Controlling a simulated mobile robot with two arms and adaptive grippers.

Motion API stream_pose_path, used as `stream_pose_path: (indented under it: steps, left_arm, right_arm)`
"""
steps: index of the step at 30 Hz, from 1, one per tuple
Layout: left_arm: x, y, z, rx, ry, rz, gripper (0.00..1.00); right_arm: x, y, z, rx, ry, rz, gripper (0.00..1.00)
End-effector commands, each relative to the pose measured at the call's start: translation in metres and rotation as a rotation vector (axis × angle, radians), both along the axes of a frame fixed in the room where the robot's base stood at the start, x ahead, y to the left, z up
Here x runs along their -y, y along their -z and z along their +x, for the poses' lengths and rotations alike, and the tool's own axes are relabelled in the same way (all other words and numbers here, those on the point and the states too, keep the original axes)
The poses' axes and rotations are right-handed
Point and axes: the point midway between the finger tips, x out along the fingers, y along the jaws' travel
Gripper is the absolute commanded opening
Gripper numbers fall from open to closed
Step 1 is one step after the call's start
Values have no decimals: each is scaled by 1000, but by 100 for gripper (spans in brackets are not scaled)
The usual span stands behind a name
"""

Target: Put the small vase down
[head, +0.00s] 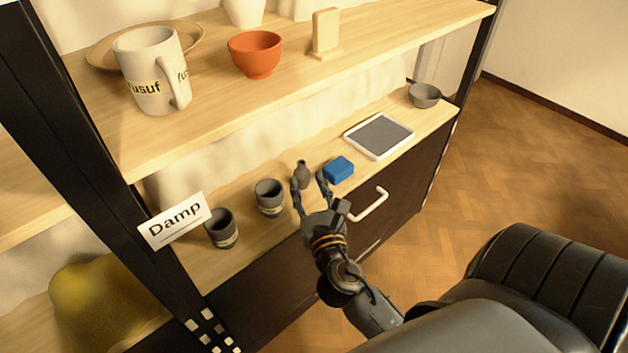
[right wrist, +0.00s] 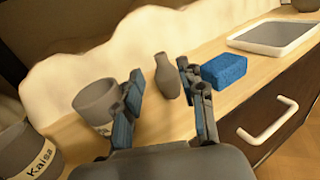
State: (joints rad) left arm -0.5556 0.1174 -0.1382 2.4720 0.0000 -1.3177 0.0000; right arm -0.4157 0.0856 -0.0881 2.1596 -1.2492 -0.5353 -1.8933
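The small vase (head: 302,172) is dark grey with a narrow neck. It appears to stand upright on the lower wooden shelf, between a grey cup and a blue block. My right gripper (head: 308,179) reaches in from the front with its fingers apart, one on each side of the vase. In the right wrist view the vase (right wrist: 167,78) shows between the open fingers (right wrist: 160,70), with a visible gap on both sides. Its base looks to be on the shelf top. My left gripper is not in view.
Grey cups (head: 270,196) and (head: 222,228), labelled, stand left of the vase. The blue block (head: 338,169) is close on its right, then a white-rimmed tray (head: 379,136) and a grey bowl (head: 424,95).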

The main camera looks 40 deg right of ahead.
Motion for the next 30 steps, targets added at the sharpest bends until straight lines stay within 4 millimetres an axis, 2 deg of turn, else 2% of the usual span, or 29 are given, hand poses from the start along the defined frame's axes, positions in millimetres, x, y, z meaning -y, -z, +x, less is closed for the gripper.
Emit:
stream_pose_path:
  steps: [3,10,14,17,20,21,24,27,30]
  left_arm:
    - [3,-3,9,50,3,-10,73]
    - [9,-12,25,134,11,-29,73]
    - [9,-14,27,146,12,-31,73]
    - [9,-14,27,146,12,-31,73]
    - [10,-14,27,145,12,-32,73]
    - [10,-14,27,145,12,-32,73]
    - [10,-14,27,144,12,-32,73]
    - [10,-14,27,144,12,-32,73]
    - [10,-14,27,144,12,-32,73]
  right_arm:
    - [-9,2,-22,-3,1,1,40]
    - [-17,1,-44,4,3,17,40]
    - [-12,6,-48,48,35,241,40]
    - [-7,19,-53,121,100,638,40]
    - [-10,41,-59,201,216,1151,40]
    - [-16,50,-63,229,276,1359,40]
    - [-38,72,-73,277,462,1836,40]
    - [-66,86,-85,294,678,2210,40]
    - [-92,93,-96,292,886,2458,40]
